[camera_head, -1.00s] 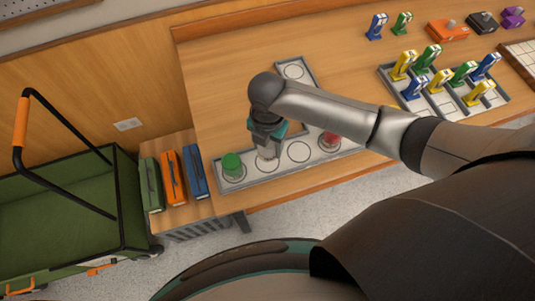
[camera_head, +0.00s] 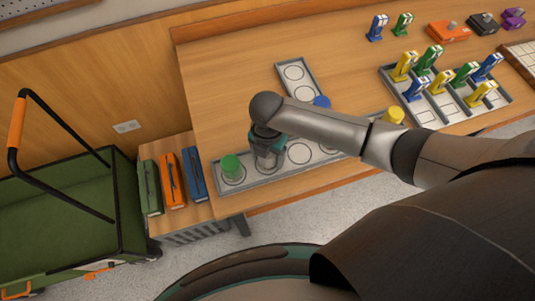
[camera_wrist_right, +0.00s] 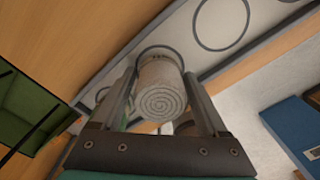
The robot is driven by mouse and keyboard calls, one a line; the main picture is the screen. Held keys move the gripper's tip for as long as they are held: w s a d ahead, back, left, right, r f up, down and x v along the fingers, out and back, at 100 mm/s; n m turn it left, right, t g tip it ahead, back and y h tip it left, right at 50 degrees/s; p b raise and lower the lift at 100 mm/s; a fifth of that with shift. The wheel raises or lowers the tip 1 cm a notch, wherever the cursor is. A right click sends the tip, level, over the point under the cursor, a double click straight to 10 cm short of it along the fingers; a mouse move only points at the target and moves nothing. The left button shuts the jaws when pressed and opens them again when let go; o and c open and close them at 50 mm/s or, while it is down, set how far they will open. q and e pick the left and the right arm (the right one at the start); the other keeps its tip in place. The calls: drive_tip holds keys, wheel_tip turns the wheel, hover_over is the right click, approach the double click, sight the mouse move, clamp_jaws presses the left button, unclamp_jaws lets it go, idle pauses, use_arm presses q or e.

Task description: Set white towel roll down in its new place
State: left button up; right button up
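The white towel roll (camera_wrist_right: 162,90) stands between the fingers of my right gripper (camera_head: 267,158); its spiral end faces the wrist camera. The fingers appear to press on its sides. In the wrist view its far end is over or in a ringed spot of the grey tray (camera_wrist_right: 182,28); I cannot tell whether it touches. In the head view the roll is mostly hidden by the gripper, at the tray (camera_head: 262,183) just right of a green roll (camera_head: 231,166). My left gripper is not in view.
A blue roll (camera_head: 321,101) and a yellow roll (camera_head: 394,115) show beyond my right arm. A grey rack (camera_head: 443,112) of coloured items stands at right. Green, orange and blue cases (camera_head: 195,172) stand left of the tray. A green cart (camera_head: 70,205) is at far left.

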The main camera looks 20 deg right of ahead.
drive_tip(key=shift+o, duration=0.8)
wheel_tip(320, 180, up, 12)
drive_tip(key=p, duration=0.2)
drive_tip(key=shift+r+p, duration=0.15)
drive_tip(key=shift+p, duration=0.25)
